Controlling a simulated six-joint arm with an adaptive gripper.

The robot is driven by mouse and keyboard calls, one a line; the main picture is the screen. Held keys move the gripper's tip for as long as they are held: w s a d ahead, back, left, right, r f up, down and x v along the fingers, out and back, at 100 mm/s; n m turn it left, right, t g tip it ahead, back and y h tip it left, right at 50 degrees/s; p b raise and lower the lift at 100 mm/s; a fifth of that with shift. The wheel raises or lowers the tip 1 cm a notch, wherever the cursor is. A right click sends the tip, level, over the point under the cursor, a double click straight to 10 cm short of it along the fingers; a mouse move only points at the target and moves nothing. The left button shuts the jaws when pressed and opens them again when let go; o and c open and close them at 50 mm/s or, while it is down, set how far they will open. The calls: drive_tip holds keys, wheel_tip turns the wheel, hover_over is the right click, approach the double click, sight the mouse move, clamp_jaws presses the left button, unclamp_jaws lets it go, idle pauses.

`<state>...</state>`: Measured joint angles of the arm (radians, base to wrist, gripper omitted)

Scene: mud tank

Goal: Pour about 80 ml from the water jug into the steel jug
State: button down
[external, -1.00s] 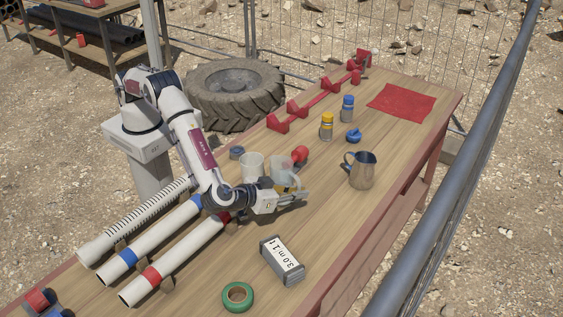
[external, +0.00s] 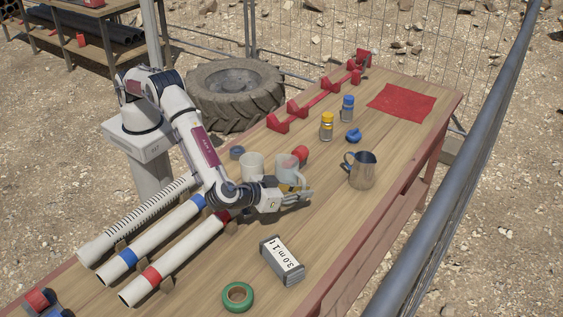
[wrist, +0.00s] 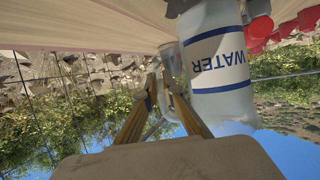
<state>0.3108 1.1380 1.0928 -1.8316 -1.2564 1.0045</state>
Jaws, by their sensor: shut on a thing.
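The water jug (external: 287,168) is a pale, translucent jug with its handle to the right. In the wrist view the jug (wrist: 222,75) shows a white WATER label with blue bands, upside down. My gripper (external: 298,197) is shut on the jug's handle; its yellowish fingers (wrist: 168,108) also show in the wrist view. The jug looks roughly upright; whether it is clear of the table is hard to tell. The steel jug (external: 362,172) stands upright on the table to the right, apart from my gripper, its handle to the left. Its inside is mostly hidden.
A white cup (external: 251,166) stands close left of the water jug. Yellow-capped (external: 327,126) and blue-capped (external: 348,108) bottles and a blue item (external: 354,135) are behind. A grey box (external: 282,261) and green tape roll (external: 238,296) lie in front. Table between the jugs is clear.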

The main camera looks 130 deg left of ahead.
drive_tip(key=shift+w+a+r+m+t+h, duration=1.05)
drive_tip(key=shift+w+m+t+h, duration=0.8)
drive_tip(key=shift+w, duration=1.9)
drive_tip(key=shift+w+a+r+m+t+h, duration=1.05)
drive_tip(key=shift+w+m, duration=1.2)
drive_tip(key=shift+w, duration=1.5)
drive_tip(key=shift+s+a+f+m+t+h, duration=0.15)
drive_tip(key=shift+f+m+t+h, duration=0.3)
drive_tip(key=shift+f+h, duration=0.45)
drive_tip(key=shift+s+a+f+m+t+h, duration=0.1)
drive_tip(key=shift+a+f+m+t+h, duration=0.15)
drive_tip(key=shift+f+m+h, duration=0.7)
drive_tip(key=shift+s+a+f+m+t+h, duration=0.1)
drive_tip(key=shift+a+f+m+t+h, duration=0.25)
drive_tip(key=shift+f, duration=0.85)
drive_tip(key=shift+d, duration=0.15)
